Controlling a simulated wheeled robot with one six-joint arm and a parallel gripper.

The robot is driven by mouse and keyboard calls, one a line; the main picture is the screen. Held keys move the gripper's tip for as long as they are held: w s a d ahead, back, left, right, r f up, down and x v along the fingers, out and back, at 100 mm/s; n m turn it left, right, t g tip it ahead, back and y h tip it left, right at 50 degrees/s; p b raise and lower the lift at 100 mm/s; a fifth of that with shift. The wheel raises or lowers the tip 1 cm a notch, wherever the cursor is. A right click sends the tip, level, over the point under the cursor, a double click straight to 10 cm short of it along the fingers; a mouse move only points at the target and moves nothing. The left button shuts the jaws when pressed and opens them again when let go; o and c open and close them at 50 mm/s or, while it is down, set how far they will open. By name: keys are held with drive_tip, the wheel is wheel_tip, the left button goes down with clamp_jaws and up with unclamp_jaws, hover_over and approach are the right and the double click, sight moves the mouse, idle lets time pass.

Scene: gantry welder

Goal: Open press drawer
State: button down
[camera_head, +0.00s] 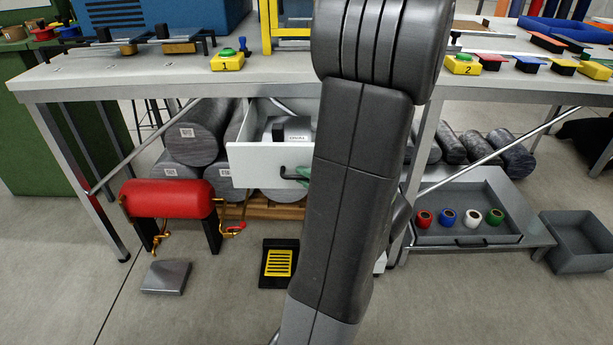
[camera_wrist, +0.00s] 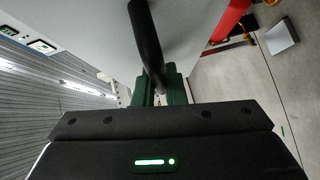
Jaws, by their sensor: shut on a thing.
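The white press drawer (camera_head: 252,165) sticks out from under the workbench, its interior partly visible with a dark labelled box (camera_head: 292,130) inside. Its black handle (camera_head: 290,178) is on the front panel. My gripper's green fingers (camera_head: 303,173) show at the handle, mostly hidden behind my dark arm. In the wrist view my gripper (camera_wrist: 160,86) is shut on the handle (camera_wrist: 147,40), a black bar running up the picture. The pale drawer front (camera_wrist: 85,25) lies behind it. My arm hides the drawer's right side in the head view.
The workbench (camera_head: 180,75) spans above, with yellow button boxes (camera_head: 227,62) on it. A red cylinder on a stand (camera_head: 170,197) is at left. A black-and-yellow pedal (camera_head: 279,262) lies on the floor below. A grey tray (camera_head: 465,234) with coloured rolls is at right.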

drive_tip(key=c, duration=1.8)
unclamp_jaws()
drive_tip(key=shift+o, duration=0.2)
drive_tip(key=shift+d, duration=0.1)
drive_tip(key=p+v, duration=0.2)
drive_tip(key=v, duration=1.1)
drive_tip(key=shift+s+d, duration=0.15)
drive_tip(key=shift+s, duration=0.15)
drive_tip(key=shift+r, duration=0.1)
drive_tip(key=b+x, duration=0.1)
drive_tip(key=x, duration=1)
drive_tip(key=shift+b, duration=0.3)
drive_tip(key=shift+w, duration=0.15)
